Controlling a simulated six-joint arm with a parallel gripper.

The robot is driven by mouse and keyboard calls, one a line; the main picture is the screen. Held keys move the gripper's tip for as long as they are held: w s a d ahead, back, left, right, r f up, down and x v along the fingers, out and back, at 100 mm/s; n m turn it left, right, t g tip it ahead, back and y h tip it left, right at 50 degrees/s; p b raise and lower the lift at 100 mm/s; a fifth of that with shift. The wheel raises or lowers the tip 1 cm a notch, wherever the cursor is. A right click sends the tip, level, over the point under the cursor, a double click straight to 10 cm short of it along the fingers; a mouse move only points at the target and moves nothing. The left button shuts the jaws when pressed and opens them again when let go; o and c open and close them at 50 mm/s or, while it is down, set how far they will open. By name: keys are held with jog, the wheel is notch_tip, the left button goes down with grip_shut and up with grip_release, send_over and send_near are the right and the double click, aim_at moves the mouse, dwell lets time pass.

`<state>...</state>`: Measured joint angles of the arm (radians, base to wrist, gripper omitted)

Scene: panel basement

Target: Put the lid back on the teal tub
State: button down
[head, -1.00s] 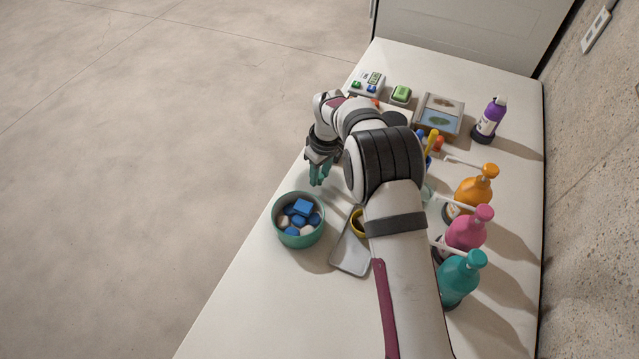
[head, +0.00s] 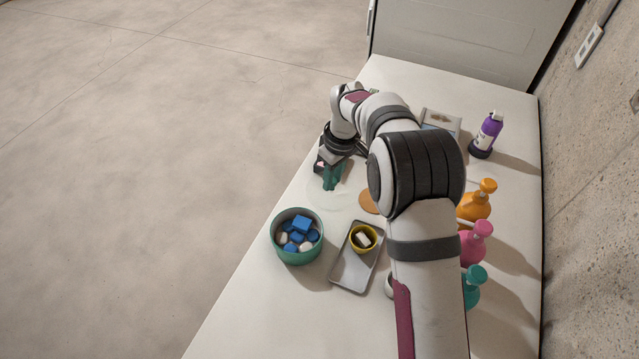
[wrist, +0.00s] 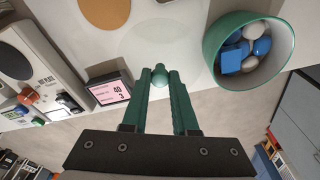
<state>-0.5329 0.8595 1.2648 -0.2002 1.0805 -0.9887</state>
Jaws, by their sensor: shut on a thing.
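The teal tub (head: 279,251) stands open near the table's left edge in the head view, with blue and white pieces inside. It also shows at the upper right of the wrist view (wrist: 213,55). The lid looks like a clear disc (wrist: 165,45) with a teal knob (wrist: 160,76); in the head view it is a faint round outline (head: 322,198) below my gripper. My gripper (head: 332,184), with green fingers, is shut on the lid's knob, beyond the tub. I cannot tell whether the lid touches the table.
A grey tray (head: 345,278) with a yellow cup (head: 352,245) lies right of the tub. An orange disc (head: 370,203) lies right of the lid. Pump bottles (head: 474,207) and a purple bottle (head: 488,132) stand along the right. A display block (wrist: 108,92) is close beside my fingers.

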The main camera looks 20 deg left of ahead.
jog(key=d+r, duration=0.4)
jog(key=d, duration=0.3)
jog(key=s+a+r+n, duration=0.4)
jog(key=s+a, duration=0.6)
jog(key=s, duration=0.3)
jog(key=shift+g, duration=0.3)
jog(key=shift+w+f, duration=0.15)
jog(key=shift+f, duration=3.1)
jog(key=shift+f, duration=0.15)
jog(key=shift+c, duration=0.6)
grip_release()
notch_tip(320, 180, up, 7)
